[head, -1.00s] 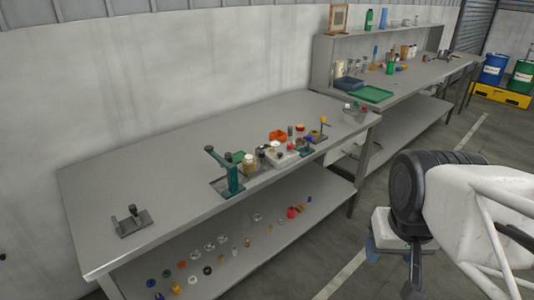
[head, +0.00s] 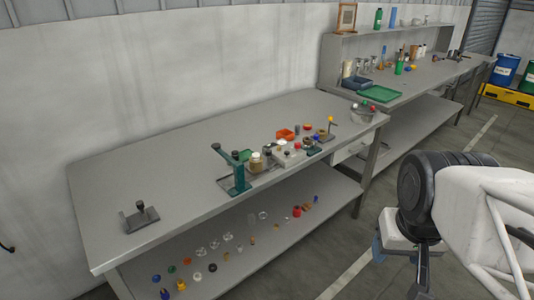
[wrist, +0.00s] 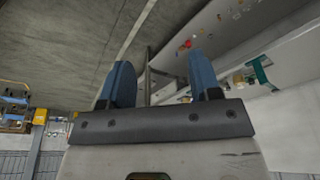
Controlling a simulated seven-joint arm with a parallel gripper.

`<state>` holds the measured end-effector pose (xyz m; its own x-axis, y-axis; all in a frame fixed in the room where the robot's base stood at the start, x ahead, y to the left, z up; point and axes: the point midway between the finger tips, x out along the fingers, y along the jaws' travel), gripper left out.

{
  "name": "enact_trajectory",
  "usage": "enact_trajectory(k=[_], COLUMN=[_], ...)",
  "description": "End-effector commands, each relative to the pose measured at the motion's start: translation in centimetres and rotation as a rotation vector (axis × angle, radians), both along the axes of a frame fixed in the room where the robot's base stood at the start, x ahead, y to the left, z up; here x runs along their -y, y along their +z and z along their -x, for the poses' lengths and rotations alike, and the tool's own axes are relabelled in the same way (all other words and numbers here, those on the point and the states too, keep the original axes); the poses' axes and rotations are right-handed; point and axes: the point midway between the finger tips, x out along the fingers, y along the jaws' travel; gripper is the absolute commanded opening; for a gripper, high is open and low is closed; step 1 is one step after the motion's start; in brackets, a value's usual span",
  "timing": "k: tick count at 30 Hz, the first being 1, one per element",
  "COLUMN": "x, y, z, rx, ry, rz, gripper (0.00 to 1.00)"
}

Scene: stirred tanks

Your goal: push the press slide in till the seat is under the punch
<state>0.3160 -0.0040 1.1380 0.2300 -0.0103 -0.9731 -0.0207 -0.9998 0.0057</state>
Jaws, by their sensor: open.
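A green press (head: 235,170) with an upright column and a top arm stands near the front edge of the workbench (head: 150,180). At this size I cannot make out its slide, seat or punch. The press also shows in the wrist view (wrist: 262,73), turned by the camera's angle. My gripper (head: 402,262) hangs over the floor to the right of the workbench, well apart from the press. In the wrist view its two blue fingers (wrist: 163,85) are spread with nothing between them.
A dark fixture (head: 139,217) sits at the bench's left end. Small parts, an orange tray (head: 285,134) and a steel bowl (head: 363,114) stand right of the press. Several small pieces lie on the lower shelf (head: 240,262). The bench's left half is mostly clear.

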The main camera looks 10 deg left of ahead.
Motion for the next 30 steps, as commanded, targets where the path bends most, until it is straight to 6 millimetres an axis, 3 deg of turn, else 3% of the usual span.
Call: enact_trajectory(k=[2,6,14,20,30], x=[0.0,0.0,-0.3,-0.9,-2.6], y=[0.0,0.1,0.9,2.3,4.4], z=[0.0,-0.1,-2.1,-5.7,-13.4], rx=[0.0,0.0,-0.009,-0.024,-0.05], ry=[0.0,0.002,0.035,0.094,0.218], rz=[0.0,0.0,0.005,0.015,0.032], gripper=[0.57,0.38,0.37,0.37,0.37])
